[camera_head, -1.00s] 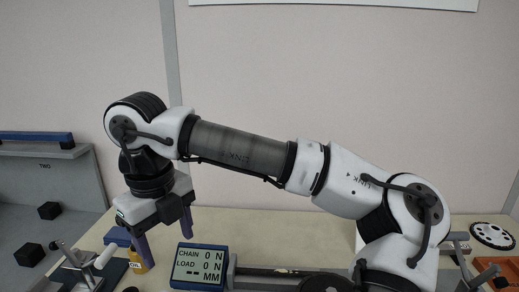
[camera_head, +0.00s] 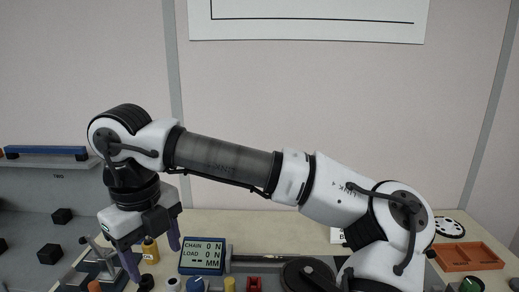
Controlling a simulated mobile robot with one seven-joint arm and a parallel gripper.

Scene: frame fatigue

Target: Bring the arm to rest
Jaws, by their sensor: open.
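My gripper (camera_head: 152,251) hangs at the left of the head view, pointing down, with its two purple fingers apart and nothing visible between them. It is above the left part of the bench, left of the display. My arm stretches from the lower right up and across to the left, raised above the bench. The fingertips are close to the bench items in the picture; I cannot tell whether they touch anything.
A blue display (camera_head: 205,256) reads CHAIN 0 N, LOAD 0 N. A yellow bottle (camera_head: 150,252) stands near the fingers. A grey clamp-like fixture (camera_head: 98,262) is left of them. Black cubes (camera_head: 50,254) lie on the grey unit at left. An orange tray (camera_head: 468,257) is at right.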

